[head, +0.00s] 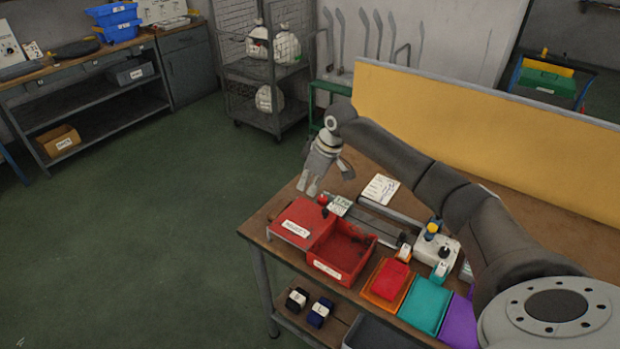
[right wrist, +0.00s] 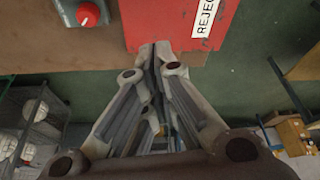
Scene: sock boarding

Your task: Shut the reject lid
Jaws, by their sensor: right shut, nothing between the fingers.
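The reject lid (head: 291,216) is a flat red panel with a white REJECT label, at the left end of the workbench. It lies level, against the left side of a red bin (head: 343,273) whose top is open. My right gripper (head: 307,185) is beyond the lid in the head view, fingers down, shut and empty. In the right wrist view my fingertips (right wrist: 162,45) are in front of the edge of the red lid (right wrist: 165,22); whether they touch it cannot be told. My left gripper is not in view.
A red knob (head: 322,199) stands just behind the lid; it also shows in the right wrist view (right wrist: 88,15). Orange, teal (head: 426,304) and purple trays line the bench front. A yellow panel (head: 470,125) closes off the back. The floor left of the bench is clear.

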